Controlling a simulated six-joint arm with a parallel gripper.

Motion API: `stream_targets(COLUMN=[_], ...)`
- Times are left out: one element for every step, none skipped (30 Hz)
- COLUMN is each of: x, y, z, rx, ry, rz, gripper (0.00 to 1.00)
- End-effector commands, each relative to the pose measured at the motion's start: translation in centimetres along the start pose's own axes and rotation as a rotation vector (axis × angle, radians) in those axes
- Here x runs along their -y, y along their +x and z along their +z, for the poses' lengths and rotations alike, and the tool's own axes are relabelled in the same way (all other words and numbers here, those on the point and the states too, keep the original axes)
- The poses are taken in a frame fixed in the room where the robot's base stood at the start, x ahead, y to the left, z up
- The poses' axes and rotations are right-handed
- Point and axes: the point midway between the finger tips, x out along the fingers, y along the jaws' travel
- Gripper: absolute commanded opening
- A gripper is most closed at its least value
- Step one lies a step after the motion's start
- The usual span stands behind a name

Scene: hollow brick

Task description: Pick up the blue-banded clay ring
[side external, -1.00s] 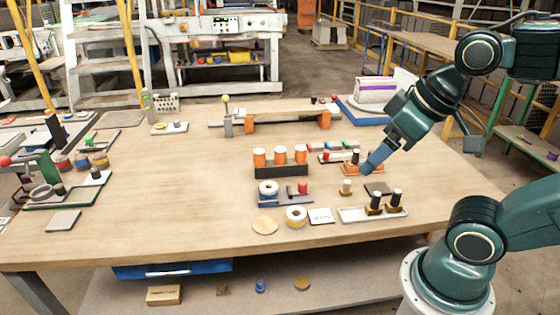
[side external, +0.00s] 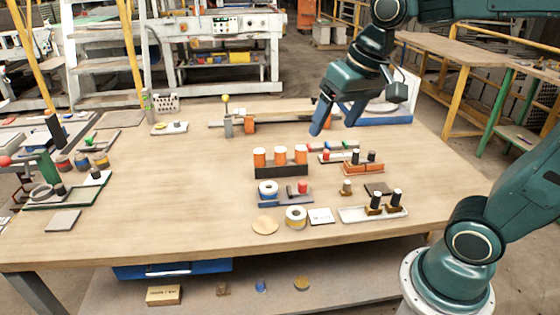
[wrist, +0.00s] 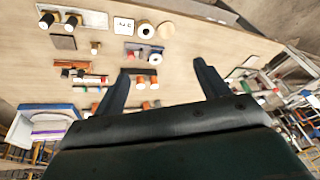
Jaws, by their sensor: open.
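The blue-banded clay ring (side external: 268,187) is white with a dark hole and sits on the left end of a blue-grey tray (side external: 285,202). In the wrist view the ring (wrist: 155,58) shows small, between my fingertips in the picture but well beyond them. My gripper (side external: 337,118) is open and empty, high above the back right of the table, pointing down and apart from the ring. In the wrist view its two dark fingers (wrist: 161,68) are spread wide.
A red-topped piece (side external: 303,187) stands on the ring's tray. A black holder with orange cylinders (side external: 281,156) is just behind. A yellow-banded ring (side external: 296,215), a round wooden disc (side external: 265,225) and a white card (side external: 320,215) lie in front. The table's left middle is clear.

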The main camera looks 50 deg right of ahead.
Motion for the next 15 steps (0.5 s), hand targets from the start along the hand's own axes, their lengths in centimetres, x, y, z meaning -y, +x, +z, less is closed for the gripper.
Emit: stream_targets(x=[0.1, 0.2, 0.2, 0.2, 0.3, 0.3, 0.4, 0.4, 0.4, 0.4, 0.3, 0.3, 0.3, 0.2, 0.2], y=[0.5, 0.7, 1.0, 1.2, 1.5, 1.9, 2.2, 2.5, 3.0, 3.4, 3.8, 4.3, 4.7, 5.1, 5.7], z=[-1.1, -1.6, -2.4, -3.0, -3.6, -4.3, -4.9, -5.5, -6.2, -6.7, -7.3, -8.0, -8.5, -9.1, -9.7], rx=[0.017, 0.026, 0.037, 0.045, 0.054, 0.064, 0.073, 0.080, 0.091, 0.100, 0.108, 0.120, 0.127, 0.135, 0.145], ry=[0.029, 0.048, 0.074, 0.092, 0.111, 0.136, 0.153, 0.172, 0.196, 0.216, 0.235, 0.259, 0.279, 0.296, 0.320], rz=[0.004, 0.006, 0.009, 0.012, 0.014, 0.017, 0.019, 0.021, 0.025, 0.028, 0.032, 0.036, 0.039, 0.042, 0.046], gripper=[0.74, 0.74, 0.74, 0.74, 0.74, 0.74, 0.74, 0.74, 0.74, 0.74, 0.74, 0.74, 0.74, 0.74, 0.74])
